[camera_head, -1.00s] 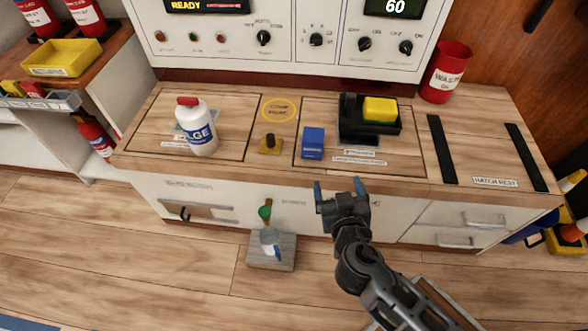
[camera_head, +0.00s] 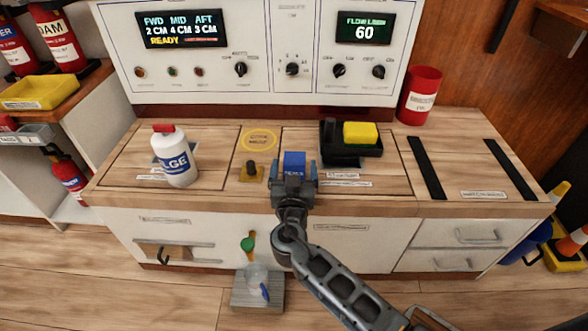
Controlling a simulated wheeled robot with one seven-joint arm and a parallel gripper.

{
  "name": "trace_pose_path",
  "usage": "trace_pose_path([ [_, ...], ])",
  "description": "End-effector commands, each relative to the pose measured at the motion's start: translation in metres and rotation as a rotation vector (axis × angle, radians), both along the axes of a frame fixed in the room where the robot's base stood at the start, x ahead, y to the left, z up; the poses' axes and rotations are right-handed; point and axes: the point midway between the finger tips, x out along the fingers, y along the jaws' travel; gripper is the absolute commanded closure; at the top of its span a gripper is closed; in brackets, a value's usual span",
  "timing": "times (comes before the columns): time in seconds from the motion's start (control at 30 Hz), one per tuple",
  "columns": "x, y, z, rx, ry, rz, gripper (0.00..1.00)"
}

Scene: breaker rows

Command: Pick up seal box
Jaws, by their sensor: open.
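The small blue box (camera_head: 294,161) with white lettering on its front stands on the wooden counter, left of a black tray; I take it as the seal box. My gripper (camera_head: 294,172) is at the counter's front side, directly before the box in the picture. Its fingers are open, one on the left and one on the right of the box. Whether the fingers touch the box cannot be told. The gripper body hides the box's lower part.
The black tray (camera_head: 336,154) with a yellow block (camera_head: 360,132) stands close right. A red waste bin (camera_head: 419,95) is at back right. The control panel (camera_head: 260,82) rises behind the counter.

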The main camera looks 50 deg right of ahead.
Motion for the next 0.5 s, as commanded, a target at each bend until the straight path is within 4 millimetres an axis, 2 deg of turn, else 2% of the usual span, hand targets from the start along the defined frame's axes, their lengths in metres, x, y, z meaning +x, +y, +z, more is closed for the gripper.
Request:
trace_pose_path([
  [0.13, 0.012, -0.016, -0.001, 0.000, 0.000, -0.001, 0.12],
  [0.37, 0.014, -0.018, 0.000, 0.001, 0.001, 0.001, 0.12],
  [0.5, 0.014, -0.018, 0.000, 0.001, 0.001, 0.001, 0.23],
])
